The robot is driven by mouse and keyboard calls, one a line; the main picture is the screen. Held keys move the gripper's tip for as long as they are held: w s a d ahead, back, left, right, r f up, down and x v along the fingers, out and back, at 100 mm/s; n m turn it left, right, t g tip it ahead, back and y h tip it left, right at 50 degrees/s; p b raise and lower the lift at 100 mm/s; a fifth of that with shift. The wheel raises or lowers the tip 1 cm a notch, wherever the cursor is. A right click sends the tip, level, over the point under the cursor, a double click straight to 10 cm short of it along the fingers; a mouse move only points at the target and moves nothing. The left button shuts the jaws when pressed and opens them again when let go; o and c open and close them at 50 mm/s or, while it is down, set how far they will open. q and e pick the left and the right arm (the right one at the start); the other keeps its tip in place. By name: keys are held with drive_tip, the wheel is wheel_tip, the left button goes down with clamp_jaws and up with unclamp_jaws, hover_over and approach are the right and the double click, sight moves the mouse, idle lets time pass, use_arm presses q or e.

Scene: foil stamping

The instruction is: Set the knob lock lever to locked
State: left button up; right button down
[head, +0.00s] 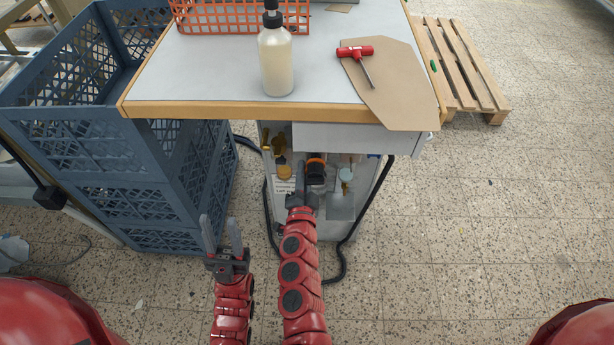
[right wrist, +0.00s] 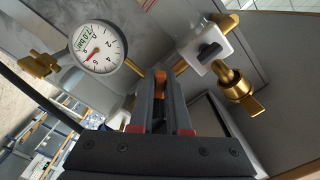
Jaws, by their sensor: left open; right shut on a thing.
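My right gripper (head: 308,187) reaches under the table to the front of the cabinet. In the right wrist view its fingers (right wrist: 162,100) are shut on a narrow orange part, which seems to be the knob lock lever (right wrist: 160,76). In the head view a black knob (head: 316,174) with an orange piece (head: 316,160) on top is right at these fingertips. The fingers hide much of the knob in the wrist view, and I cannot tell the lever's setting. My left gripper (head: 222,238) is open and empty, in front of the blue crates.
A pressure gauge (right wrist: 97,47) and a brass valve (right wrist: 240,88) flank the fingers closely. The table (head: 205,75) overhangs the cabinet and holds a bottle (head: 275,60) and a red-handled tool (head: 355,52). Blue crates (head: 160,205) stand left.

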drive_tip(key=shift+a+r+m+b, duration=0.15)
drive_tip(key=shift+r+m+b, duration=0.2)
drive_tip(key=shift+m, duration=0.6)
drive_tip(key=shift+a+r+m+b, duration=0.15)
drive_tip(key=shift+m+b, duration=0.3)
drive_tip(key=shift+m, duration=0.5)
drive_tip(key=c, duration=0.9)
unclamp_jaws()
drive_tip(key=s+p, duration=0.6)
drive_tip(key=s, duration=1.1)
drive_tip(key=shift+s, duration=0.25)
